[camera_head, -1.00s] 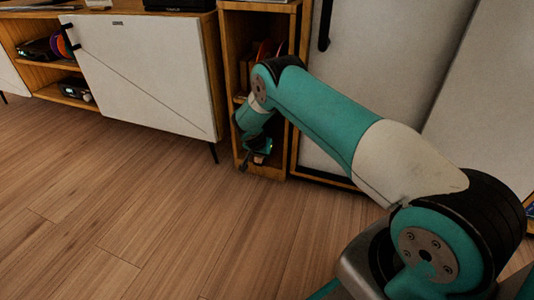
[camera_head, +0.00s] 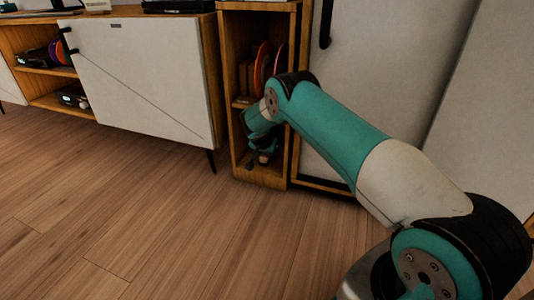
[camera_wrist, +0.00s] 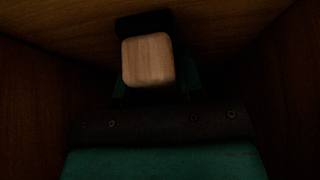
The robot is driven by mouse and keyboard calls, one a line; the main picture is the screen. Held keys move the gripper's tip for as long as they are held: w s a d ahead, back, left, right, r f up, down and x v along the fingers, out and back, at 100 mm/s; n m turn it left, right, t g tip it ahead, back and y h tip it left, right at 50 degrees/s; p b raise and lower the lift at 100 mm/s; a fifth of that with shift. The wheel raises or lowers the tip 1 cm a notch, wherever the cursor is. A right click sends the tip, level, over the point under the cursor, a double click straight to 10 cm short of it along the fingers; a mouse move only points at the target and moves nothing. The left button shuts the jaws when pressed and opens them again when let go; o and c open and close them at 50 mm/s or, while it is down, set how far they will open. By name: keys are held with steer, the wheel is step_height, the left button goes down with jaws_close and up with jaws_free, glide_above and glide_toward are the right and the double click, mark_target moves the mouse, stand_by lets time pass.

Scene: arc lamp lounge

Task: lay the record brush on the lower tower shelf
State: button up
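The tower (camera_head: 225,90) is a narrow wooden unit with an upper and a lower compartment. My gripper (camera_head: 258,160) is inside its lower compartment, just above the lower tower shelf (camera_head: 262,180). The record brush (camera_wrist: 147,60) has a pale wooden block with a black part behind it. In the wrist view it lies between the teal fingers of my gripper (camera_wrist: 152,90), which look shut on it. In the head view the brush is only a small tan patch. Whether it touches the shelf floor is too dark to tell.
Wooden walls close in on both sides in the wrist view. The upper compartment holds upright records (camera_head: 262,65). A white-doored cabinet (camera_head: 145,85) stands left, and a tall pale panel (camera_head: 385,80) stands right. The wooden floor (camera_head: 150,210) in front is clear.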

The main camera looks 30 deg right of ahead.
steer(key=o, duration=0.4)
steer(key=shift+r, duration=0.1)
